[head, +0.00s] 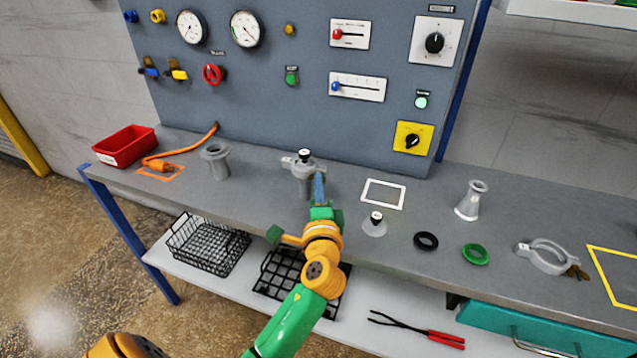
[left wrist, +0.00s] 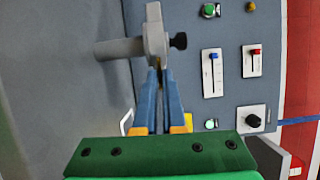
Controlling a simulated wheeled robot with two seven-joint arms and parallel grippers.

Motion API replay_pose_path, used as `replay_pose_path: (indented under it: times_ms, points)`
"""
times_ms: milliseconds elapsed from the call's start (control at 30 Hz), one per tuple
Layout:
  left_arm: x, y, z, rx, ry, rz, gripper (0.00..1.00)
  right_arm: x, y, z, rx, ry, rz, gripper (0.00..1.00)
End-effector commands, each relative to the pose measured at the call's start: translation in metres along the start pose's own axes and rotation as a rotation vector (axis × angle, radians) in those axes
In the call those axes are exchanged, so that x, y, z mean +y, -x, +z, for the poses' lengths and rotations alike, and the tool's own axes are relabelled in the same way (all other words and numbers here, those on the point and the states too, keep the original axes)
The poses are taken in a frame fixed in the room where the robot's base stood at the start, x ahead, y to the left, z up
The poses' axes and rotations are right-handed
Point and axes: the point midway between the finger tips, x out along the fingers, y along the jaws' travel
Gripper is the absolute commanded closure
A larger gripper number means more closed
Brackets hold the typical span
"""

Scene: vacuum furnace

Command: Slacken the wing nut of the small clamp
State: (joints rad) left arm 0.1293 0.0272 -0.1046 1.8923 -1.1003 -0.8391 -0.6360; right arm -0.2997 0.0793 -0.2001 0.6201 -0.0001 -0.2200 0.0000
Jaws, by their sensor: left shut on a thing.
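The small clamp (head: 290,161) sits around the top of a grey upright pipe fitting on the bench, under a black-knobbed cap. In the left wrist view the clamp (left wrist: 155,32) is a pale grey band across the fitting. My left gripper (head: 319,186) reaches the clamp from the front. Its blue fingers (left wrist: 159,82) are nearly together at the clamp's near edge, shut on the wing nut. Only a small dark brassy bit of the wing nut (left wrist: 160,64) shows between the fingertips; the rest is hidden. My right gripper is not in view.
A large open clamp (head: 545,258), a black ring (head: 426,241), a green ring (head: 475,254), a knobbed cap (head: 375,224) and a flared fitting (head: 471,201) stand to the right. Another pipe fitting (head: 215,162) and red bin (head: 125,146) are left. The control panel (head: 260,90) rises behind.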

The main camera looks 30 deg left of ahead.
Motion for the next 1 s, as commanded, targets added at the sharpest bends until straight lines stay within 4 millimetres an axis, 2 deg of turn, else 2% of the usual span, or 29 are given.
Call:
replay_pose_path:
  times_ms: [633, 667, 700, 1000]
  points:
    - [0.0001, 0.0, 0.0002, 0.0, 0.039, 0.017, 1.0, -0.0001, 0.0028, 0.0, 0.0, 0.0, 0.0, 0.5]
    - [0.0001, 0.0, 0.0002, 0.0, 0.039, 0.017, 0.85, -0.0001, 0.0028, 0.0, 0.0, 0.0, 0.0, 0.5]
    - [0.0001, 0.0, 0.0002, 0.0, 0.039, 0.017, 0.79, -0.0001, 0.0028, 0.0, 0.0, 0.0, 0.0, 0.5]
    - [0.0004, 0.0025, 0.0, 0.0, 0.038, 0.016, 0.79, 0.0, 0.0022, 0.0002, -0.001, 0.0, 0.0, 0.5]
